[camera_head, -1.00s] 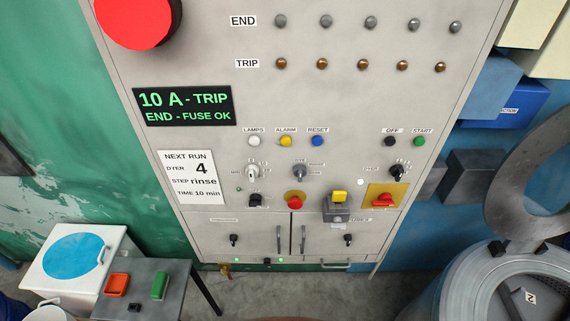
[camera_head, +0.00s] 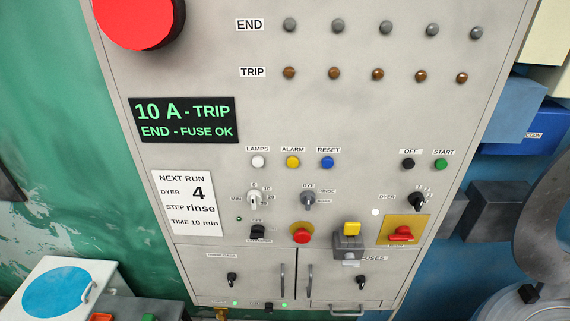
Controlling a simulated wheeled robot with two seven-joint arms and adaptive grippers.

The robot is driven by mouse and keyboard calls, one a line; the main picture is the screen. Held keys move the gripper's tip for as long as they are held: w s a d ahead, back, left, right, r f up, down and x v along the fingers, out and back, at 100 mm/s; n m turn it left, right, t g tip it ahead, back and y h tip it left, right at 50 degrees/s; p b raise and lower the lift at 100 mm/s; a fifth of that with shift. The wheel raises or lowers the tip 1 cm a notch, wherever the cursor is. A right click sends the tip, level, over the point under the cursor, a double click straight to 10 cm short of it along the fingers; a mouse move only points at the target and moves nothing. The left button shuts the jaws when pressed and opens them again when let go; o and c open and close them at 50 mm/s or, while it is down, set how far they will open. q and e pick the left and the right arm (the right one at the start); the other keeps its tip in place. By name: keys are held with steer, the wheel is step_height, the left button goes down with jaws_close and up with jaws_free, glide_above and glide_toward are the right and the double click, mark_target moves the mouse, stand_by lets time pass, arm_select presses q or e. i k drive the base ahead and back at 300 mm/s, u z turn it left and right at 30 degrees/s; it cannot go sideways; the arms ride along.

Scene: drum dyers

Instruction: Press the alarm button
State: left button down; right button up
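The alarm button (camera_head: 292,162) is a small round yellow button under the ALARM label on the grey control panel (camera_head: 340,120). It sits between the white LAMPS button (camera_head: 258,162) and the blue RESET button (camera_head: 327,162). Nothing covers it. Neither of my grippers shows in the head view, so their positions and states are hidden.
A black OFF button (camera_head: 408,164) and green START button (camera_head: 440,164) are to the right. Dials, a red button (camera_head: 301,236) and a yellow-topped grey box (camera_head: 348,240) lie below.

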mark_target(292, 162)
steer(key=u, duration=1.35)
steer(key=k, duration=1)
steer(key=z, duration=1.3)
steer(key=i, duration=0.5)
steer(key=z, duration=0.05)
